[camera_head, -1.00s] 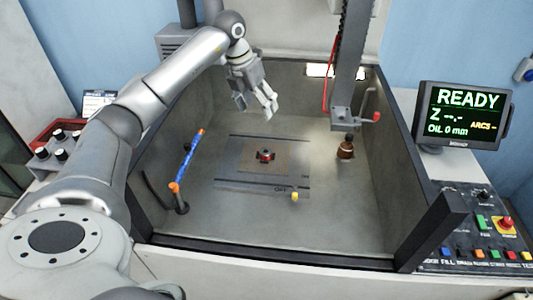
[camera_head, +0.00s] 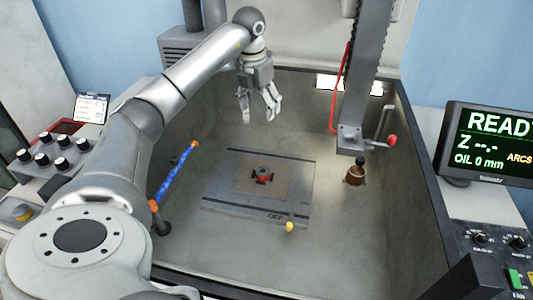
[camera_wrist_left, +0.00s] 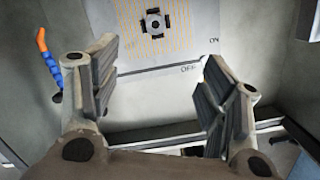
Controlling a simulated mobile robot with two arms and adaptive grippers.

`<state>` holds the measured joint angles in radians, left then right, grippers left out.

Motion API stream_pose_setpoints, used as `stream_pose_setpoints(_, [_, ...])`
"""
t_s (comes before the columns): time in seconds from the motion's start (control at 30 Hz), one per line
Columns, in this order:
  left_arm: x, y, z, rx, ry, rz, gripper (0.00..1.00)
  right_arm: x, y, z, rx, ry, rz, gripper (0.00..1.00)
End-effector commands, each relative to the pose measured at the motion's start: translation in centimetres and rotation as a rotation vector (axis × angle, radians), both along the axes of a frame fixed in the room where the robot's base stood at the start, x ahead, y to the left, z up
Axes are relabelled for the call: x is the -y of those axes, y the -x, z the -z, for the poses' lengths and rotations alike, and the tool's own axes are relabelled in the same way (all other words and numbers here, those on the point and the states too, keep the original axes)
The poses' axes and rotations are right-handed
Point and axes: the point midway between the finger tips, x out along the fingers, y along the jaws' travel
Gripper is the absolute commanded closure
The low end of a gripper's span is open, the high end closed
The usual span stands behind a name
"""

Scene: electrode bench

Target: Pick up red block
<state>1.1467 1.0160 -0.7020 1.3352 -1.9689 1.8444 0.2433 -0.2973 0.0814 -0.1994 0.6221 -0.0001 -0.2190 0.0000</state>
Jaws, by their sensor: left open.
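A small dark piece with red sides (camera_head: 263,176), which looks like the red block, lies on the marked plate (camera_head: 225,211) on the floor of the tank. In the left wrist view the piece (camera_wrist_left: 155,22) shows a round hole in its top and dark notched sides; little red shows there. My left gripper (camera_head: 260,112) hangs open and empty above the tank, higher than and behind the piece. In the left wrist view its open fingers (camera_wrist_left: 160,75) frame the plate below, with the piece beyond them near the top edge.
A blue hose with orange ends (camera_head: 176,172) stands left of the plate. A yellow knob (camera_head: 290,227) is at its front edge. A brown pot (camera_head: 355,174) stands to the right, under a grey column (camera_head: 362,80) with a red-knobbed lever. Tank walls enclose the space.

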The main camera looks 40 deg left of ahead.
Motion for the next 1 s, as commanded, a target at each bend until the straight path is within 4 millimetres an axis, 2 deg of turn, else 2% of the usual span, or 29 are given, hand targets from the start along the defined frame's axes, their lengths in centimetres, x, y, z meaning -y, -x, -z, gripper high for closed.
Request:
stream_pose_setpoints(0.03, [0.0,0.0,1.3,0.000,0.000,0.000,0.31,0.0,0.7,1.4,-0.009,0.000,0.000,0.60])
stream_pose_setpoints(0.2, [0.0,0.0,4.2,0.000,0.000,0.000,0.31,-0.1,1.5,4.3,-0.024,0.000,0.001,0.60])
stream_pose_setpoints(0.5, [0.0,0.0,12.6,0.000,0.000,0.000,0.31,-0.2,0.4,12.6,-0.007,-0.002,0.000,0.60])
stream_pose_setpoints(0.6, [0.0,0.0,14.6,0.001,0.000,0.000,0.31,-0.2,0.1,14.6,-0.002,-0.003,0.000,0.60])
stream_pose_setpoints(0.8, [0.0,0.0,16.5,0.001,0.001,0.000,0.31,-0.2,0.1,16.5,-0.001,-0.003,0.000,0.60])
stream_pose_setpoints(1.0, [0.0,-0.2,18.4,-0.004,0.000,0.000,0.31,-0.2,0.1,16.2,-0.002,-0.003,0.000,0.60])
